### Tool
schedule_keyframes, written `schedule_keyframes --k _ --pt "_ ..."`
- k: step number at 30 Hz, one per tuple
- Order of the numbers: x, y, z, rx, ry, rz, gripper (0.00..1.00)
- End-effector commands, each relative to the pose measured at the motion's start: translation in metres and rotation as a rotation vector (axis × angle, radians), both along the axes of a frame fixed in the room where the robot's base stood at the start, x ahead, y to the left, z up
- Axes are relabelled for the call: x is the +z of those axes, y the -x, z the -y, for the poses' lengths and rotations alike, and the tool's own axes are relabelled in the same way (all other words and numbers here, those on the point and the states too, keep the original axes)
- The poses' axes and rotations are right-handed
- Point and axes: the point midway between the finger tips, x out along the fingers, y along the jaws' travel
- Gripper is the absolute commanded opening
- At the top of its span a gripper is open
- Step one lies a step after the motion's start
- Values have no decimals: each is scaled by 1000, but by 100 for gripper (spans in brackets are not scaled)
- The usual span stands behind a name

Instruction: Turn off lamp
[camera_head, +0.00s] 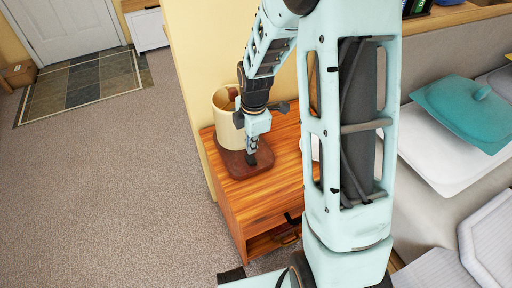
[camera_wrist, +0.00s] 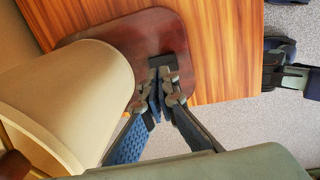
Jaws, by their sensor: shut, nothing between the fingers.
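The lamp has a cream shade (camera_head: 228,128) and a dark red-brown base plate (camera_head: 234,172), and stands upright on a wooden cabinet (camera_head: 232,200). In the wrist view the shade (camera_wrist: 85,95) fills the left side and the base (camera_wrist: 185,35) lies behind the fingers. My gripper (camera_head: 251,158) points down over the front part of the base, right beside the shade. Its fingers (camera_wrist: 163,82) are shut and empty. A small black piece (camera_wrist: 162,61) shows at the fingertips against the base; whether it is a switch or the tips, and whether they touch, I cannot tell.
Open carpet (camera_head: 110,180) lies left, with a tiled mat (camera_head: 85,85) by the door.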

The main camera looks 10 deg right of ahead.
Motion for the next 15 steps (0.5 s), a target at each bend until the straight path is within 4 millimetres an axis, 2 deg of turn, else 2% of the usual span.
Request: schedule_keyframes --k 1,6,10,15 --pt "18 -3 -1 -1 0 5 0" --pt "57 -6 -1 -1 0 4 0" --pt "80 -8 -1 0 0 4 0" --pt "96 -9 -2 0 0 1 0"
